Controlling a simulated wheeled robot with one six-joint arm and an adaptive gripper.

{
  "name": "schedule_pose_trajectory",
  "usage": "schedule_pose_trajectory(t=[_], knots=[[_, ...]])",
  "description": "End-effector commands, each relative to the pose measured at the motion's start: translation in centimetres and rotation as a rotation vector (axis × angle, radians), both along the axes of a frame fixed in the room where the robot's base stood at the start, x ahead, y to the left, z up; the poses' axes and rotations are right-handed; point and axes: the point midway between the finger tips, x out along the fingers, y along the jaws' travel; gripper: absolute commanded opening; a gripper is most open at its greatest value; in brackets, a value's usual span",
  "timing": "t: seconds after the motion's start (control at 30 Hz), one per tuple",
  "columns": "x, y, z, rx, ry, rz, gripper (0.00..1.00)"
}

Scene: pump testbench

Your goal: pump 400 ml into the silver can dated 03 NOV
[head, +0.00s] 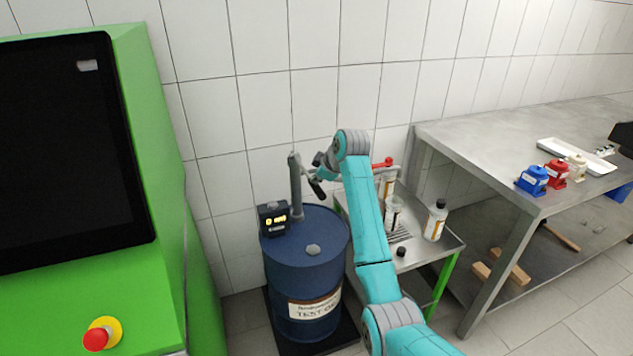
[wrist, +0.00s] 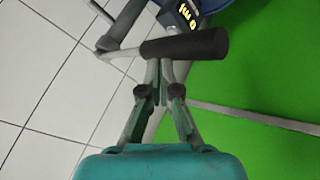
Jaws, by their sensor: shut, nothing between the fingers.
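A blue drum (head: 305,255) labelled TEST OIL carries a grey hand pump (head: 295,188) and a black meter (head: 273,218) with lit yellow digits, too small to read surely. The meter also shows at the top of the wrist view (wrist: 188,14). The pump's lever ends in a black grip (wrist: 185,45). My gripper (wrist: 166,65) is shut and empty, its fingertips right at the grip's lower edge; I cannot tell whether they touch. In the head view my gripper (head: 319,172) is beside the pump, partly hidden by my arm. I cannot make out a silver can or a date.
A green cabinet (head: 170,130) stands left.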

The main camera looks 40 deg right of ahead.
Motion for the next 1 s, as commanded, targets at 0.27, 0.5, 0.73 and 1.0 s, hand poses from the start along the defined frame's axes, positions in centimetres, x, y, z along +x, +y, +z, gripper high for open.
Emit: schedule_pose_trajectory(t=[0.27,0.5,0.73,1.0], knots=[[0.0,0.0,-0.3,0.000,0.000,0.000,0.00],[-0.1,0.0,-0.6,0.000,0.000,0.000,0.00],[-0.1,0.0,-0.8,0.000,0.000,0.000,0.00],[-0.1,0.0,-1.1,0.000,0.001,0.000,0.00]])
